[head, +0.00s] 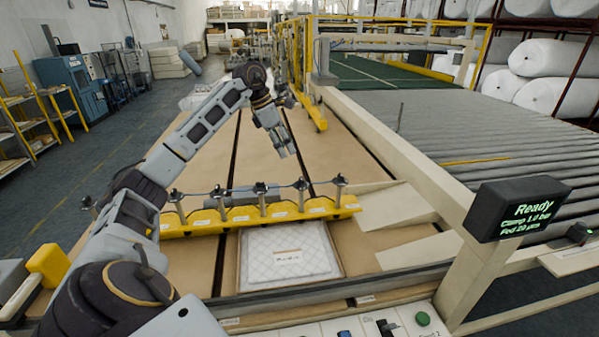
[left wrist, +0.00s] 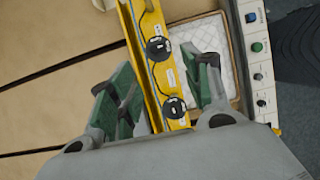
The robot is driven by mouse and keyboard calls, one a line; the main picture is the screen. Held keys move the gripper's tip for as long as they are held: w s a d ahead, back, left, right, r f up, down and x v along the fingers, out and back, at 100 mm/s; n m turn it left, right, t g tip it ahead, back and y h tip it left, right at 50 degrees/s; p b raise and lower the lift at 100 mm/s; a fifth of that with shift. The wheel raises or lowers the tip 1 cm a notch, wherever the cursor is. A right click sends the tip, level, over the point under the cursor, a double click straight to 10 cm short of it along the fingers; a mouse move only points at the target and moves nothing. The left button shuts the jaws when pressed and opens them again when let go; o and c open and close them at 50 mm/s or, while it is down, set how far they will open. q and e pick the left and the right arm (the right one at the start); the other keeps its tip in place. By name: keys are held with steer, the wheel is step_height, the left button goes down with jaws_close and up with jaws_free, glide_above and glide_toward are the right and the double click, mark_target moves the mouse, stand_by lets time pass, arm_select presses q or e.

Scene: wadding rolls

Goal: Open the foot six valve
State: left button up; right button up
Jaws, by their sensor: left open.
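A yellow bar (head: 205,219) lies across the brown table, carrying a row of several posts with dark tops and small white labels. The labels are too small to read, so I cannot tell which is foot six. The post at the right end (head: 340,188) stands near the bar's tip. My left gripper (head: 284,150) is open above and behind the bar, pointing down. In the left wrist view, two round black knobs on the bar, one upper (left wrist: 158,48) and one lower (left wrist: 174,106), show between the spread green fingers (left wrist: 163,98), apparently untouched. My right gripper is out of view.
A framed white quilted pad (head: 288,257) lies in front of the bar. A control panel (head: 385,326) with buttons runs along the near edge. A display (head: 518,209) reads "Ready". A grey roller bed (head: 440,125) stands to the right. The table behind the bar is mostly clear.

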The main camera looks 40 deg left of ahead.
mark_target(301, 178)
arm_select(q)
steer(key=shift+w+a, duration=0.15)
steer(key=shift+a, duration=0.15)
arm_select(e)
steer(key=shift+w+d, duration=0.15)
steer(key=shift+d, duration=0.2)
arm_select(q)
steer(key=shift+p+x, duration=1.1)
steer(key=shift+x, duration=5.7)
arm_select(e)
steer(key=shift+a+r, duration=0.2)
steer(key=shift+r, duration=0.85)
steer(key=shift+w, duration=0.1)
arm_select(q)
steer(key=c, duration=1)
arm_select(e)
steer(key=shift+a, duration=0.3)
